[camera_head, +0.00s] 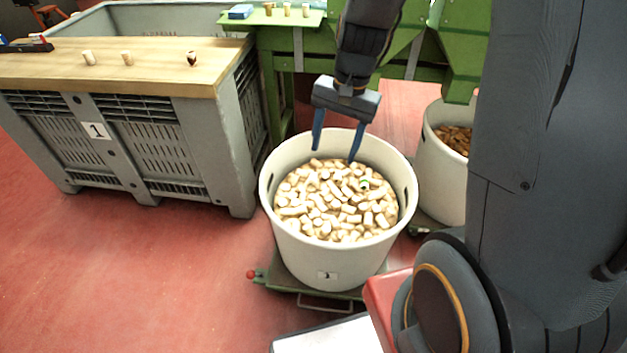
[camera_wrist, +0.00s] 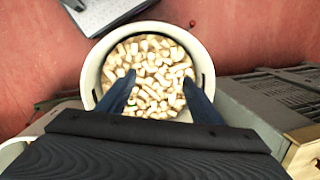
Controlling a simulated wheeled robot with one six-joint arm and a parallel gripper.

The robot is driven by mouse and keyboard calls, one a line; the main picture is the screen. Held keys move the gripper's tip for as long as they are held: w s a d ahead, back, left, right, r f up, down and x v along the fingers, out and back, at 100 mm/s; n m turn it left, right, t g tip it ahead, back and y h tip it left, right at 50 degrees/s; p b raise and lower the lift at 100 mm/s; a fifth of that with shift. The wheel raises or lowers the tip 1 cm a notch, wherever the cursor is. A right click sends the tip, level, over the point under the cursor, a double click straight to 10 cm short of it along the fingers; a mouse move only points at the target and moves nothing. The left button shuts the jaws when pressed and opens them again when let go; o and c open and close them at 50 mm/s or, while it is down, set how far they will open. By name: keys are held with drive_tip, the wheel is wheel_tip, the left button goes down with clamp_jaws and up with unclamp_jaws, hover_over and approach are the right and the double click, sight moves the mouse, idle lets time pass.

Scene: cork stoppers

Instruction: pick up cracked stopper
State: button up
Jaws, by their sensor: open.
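A white round tub (camera_head: 290,258) full of pale cork stoppers (camera_head: 335,205) stands on a low green dolly; the tub also shows in the wrist view (camera_wrist: 88,75). One stopper with a greenish mark (camera_head: 364,184) lies at the right of the heap. Three stoppers stand apart on the wooden board; the right one (camera_head: 191,58) has a dark mark. I cannot tell which stopper is cracked. My gripper (camera_head: 336,151) is open and empty, pointing down above the tub's far side. In the wrist view its fingers (camera_wrist: 159,77) spread over the heap.
A grey crate (camera_head: 150,180) carries the wooden board (camera_head: 155,75) at left. A green machine (camera_head: 440,65) stands behind, with several small things on its ledge (camera_head: 245,20). A second tub (camera_head: 440,190) with darker contents stands at right. Red floor is clear at front left.

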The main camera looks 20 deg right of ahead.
drive_tip(key=w+d+f+m+y+b, duration=0.2)
drive_tip(key=w+f+m+b, duration=0.2)
drive_tip(key=w+f+m, duration=0.65)
drive_tip(key=m+t+b, duration=0.2)
drive_tip(key=m+b, duration=0.1)
drive_tip(key=m, duration=0.2)
approach(313, 175)
drive_tip(key=f, duration=0.2)
drive_tip(key=shift+w+a+x, duration=0.1)
drive_tip(key=shift+w+x, duration=0.05)
drive_tip(key=shift+x, duration=1.45)
drive_tip(key=shift+w+a+x, duration=0.1)
drive_tip(key=shift+x, duration=1.5)
drive_tip(key=shift+r+y, duration=0.1)
drive_tip(key=shift+y, duration=0.2)
drive_tip(key=c, duration=1.1)
